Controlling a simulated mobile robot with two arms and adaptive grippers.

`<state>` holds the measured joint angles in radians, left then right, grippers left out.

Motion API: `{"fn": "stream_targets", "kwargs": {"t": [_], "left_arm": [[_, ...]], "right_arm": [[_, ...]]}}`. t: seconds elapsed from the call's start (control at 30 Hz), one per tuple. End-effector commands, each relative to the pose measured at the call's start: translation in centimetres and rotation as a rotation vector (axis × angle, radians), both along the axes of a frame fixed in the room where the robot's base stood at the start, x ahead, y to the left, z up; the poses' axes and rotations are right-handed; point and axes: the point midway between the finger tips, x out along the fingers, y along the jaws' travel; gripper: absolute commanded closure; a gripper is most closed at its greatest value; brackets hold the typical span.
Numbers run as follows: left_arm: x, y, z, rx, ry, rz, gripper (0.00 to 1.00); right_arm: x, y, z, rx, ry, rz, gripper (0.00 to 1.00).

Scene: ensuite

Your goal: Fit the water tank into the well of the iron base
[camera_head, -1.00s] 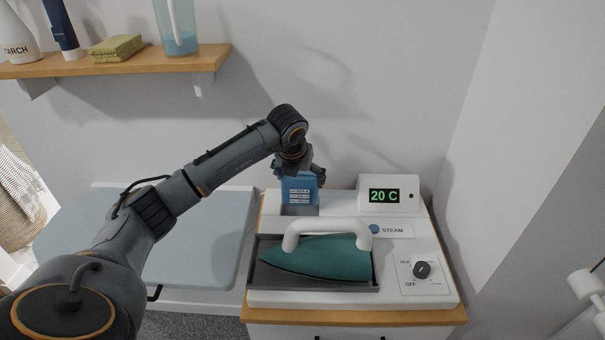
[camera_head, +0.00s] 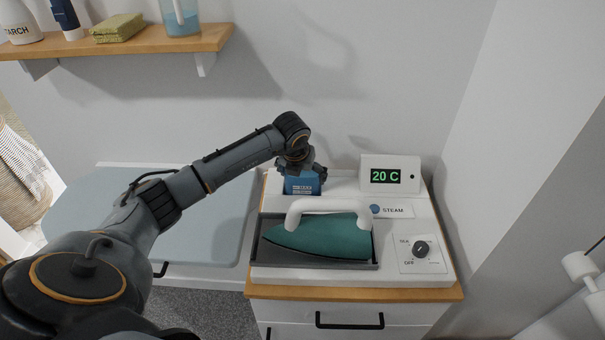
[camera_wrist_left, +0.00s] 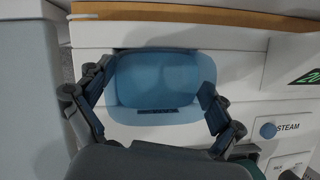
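The blue water tank (camera_head: 303,184) is upright at the back left of the white iron base (camera_head: 410,270). Its lower part is hidden inside the well, and only the upper part of its label shows. My left gripper (camera_head: 302,172) is above it with a finger on each side. In the left wrist view the tank (camera_wrist_left: 160,75) lies between the two fingers (camera_wrist_left: 157,85), which appear to touch its sides. How deep the tank sits cannot be seen. My right gripper is not in view.
A teal iron (camera_head: 320,237) with a white handle rests in the dark tray in front of the well. A display (camera_head: 388,176) reading 20 C, a STEAM button (camera_head: 375,210) and a dial (camera_head: 420,249) are to the right. A shelf (camera_head: 130,48) holds bottles and a cloth above left.

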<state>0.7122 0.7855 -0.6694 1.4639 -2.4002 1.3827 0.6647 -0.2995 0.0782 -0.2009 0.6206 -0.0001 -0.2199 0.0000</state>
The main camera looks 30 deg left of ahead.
Motion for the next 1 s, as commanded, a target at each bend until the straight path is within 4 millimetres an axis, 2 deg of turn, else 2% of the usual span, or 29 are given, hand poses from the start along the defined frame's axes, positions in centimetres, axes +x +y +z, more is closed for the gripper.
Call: {"fn": "stream_targets", "kwargs": {"t": [0.47, 0.57, 0.8, 1.0], "left_arm": [[-0.1, 0.0, 0.6, 0.001, -0.002, 0.0, 0.0], [-0.5, -0.1, 1.8, 0.002, -0.005, -0.001, 0.0], [-2.5, -0.7, 6.6, 0.001, -0.007, -0.001, 0.0], [-3.8, -1.1, 9.8, 0.001, -0.004, 0.0, 0.0]], "right_arm": [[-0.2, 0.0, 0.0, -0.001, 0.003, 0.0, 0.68], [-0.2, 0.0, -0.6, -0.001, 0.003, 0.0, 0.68], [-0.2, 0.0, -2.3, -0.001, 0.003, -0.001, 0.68], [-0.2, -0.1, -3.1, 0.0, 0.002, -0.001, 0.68]]}}
